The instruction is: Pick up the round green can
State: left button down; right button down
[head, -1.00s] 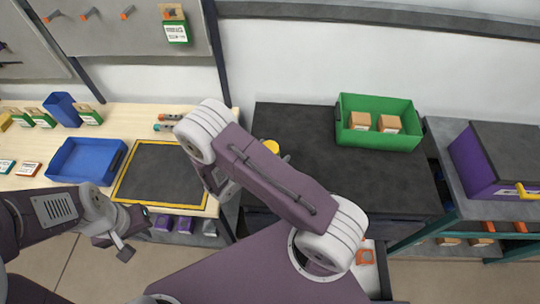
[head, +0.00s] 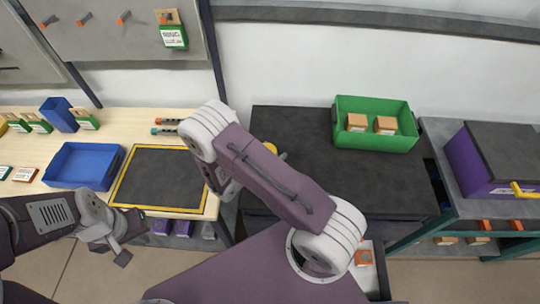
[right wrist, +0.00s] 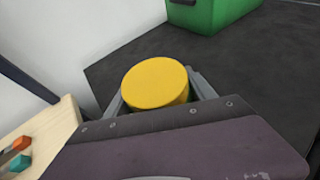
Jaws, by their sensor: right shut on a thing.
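A round can with a yellow top (right wrist: 155,83) sits between the fingers of my right gripper (right wrist: 160,92) in the right wrist view. The gripper is shut on it, one finger on each side. In the head view only a sliver of the yellow can (head: 284,156) shows beside my right arm; that gripper's fingers are mostly hidden. The can's lower part is hidden, and I cannot tell whether it touches the dark top.
The dark tabletop (head: 360,190) carries a green bin (head: 375,141) with two brown boxes at its back right. Left is a wooden bench (head: 120,125) with a blue tray (head: 84,165) and a yellow-edged dark mat (head: 160,178). A purple box (head: 476,160) stands at right.

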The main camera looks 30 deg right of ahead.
aim_at(272, 145)
notch_tip(272, 145, up, 3)
jog(key=shift+r+b, duration=0.2)
jog(key=shift+b, duration=0.1)
jog(key=s+d+r+p, duration=0.4)
jog(key=s+r+p, duration=0.3)
jog(key=s+p, duration=0.2)
jog(key=shift+s+d+r, duration=0.2)
jog(key=shift+s+r, duration=0.05)
jog(key=shift+s, duration=0.7)
